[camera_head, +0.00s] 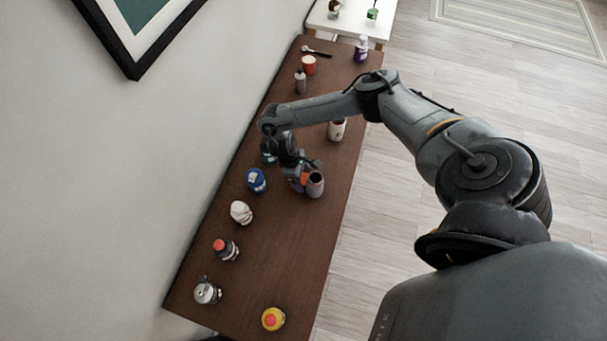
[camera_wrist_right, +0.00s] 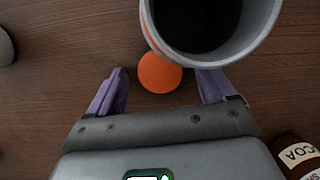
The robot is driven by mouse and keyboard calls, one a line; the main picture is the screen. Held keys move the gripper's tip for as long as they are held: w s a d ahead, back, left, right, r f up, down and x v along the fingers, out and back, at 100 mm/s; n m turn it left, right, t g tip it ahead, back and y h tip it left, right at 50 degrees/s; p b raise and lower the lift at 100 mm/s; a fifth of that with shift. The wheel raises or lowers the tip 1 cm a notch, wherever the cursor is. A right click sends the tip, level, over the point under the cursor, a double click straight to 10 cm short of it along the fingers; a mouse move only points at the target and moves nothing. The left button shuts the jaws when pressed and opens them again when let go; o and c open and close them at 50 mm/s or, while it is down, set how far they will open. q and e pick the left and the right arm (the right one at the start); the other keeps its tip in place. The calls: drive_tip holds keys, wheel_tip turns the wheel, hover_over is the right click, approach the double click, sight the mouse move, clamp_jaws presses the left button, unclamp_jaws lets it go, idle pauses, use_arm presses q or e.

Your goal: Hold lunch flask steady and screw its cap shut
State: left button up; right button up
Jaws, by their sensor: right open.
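The lunch flask (camera_head: 315,186) is a grey cylinder standing uncapped on the brown table. In the right wrist view its wide dark mouth and pale rim (camera_wrist_right: 239,58) fill the top right. A round orange cap (camera_wrist_right: 158,76) is beside the flask, partly hidden by its rim; it also shows as a bit of orange (camera_head: 303,179) in the head view. My right gripper (camera_head: 298,168) is low over the table beside the flask. In the wrist view its purple fingers (camera_wrist_right: 161,86) are apart, with the cap between them and not visibly gripped. My left gripper is not in view.
A blue-lidded jar (camera_head: 256,180), a white lumpy item (camera_head: 241,212) and several bottles stand left and nearer. A white jar (camera_head: 337,130) stands behind the flask. A dark-red labelled jar (camera_wrist_right: 297,155) is at the wrist view's lower right.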

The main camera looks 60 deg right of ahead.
drive_tip(key=c, duration=1.2)
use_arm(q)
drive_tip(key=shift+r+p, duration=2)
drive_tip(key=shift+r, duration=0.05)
use_arm(e)
drive_tip(key=shift+r, duration=5.05)
